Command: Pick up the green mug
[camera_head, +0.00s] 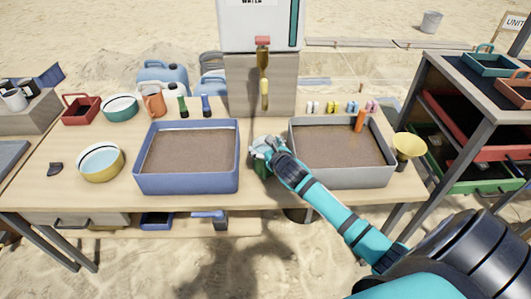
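My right arm comes in from the lower right, and its gripper (264,152) is over the table between the blue tub and the grey tub. A small green thing, which looks like the green mug (260,169), shows just under and beside the gripper. Most of it is hidden by the gripper. The fingers are too small and covered to tell whether they are open or shut, or whether they touch the mug. My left gripper is not in view.
The blue tub (137,172) and the grey tub (345,178), both with brown fill, flank the gripper closely. A water dispenser (240,25) stands behind. An orange mug (153,101) is at the back left.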

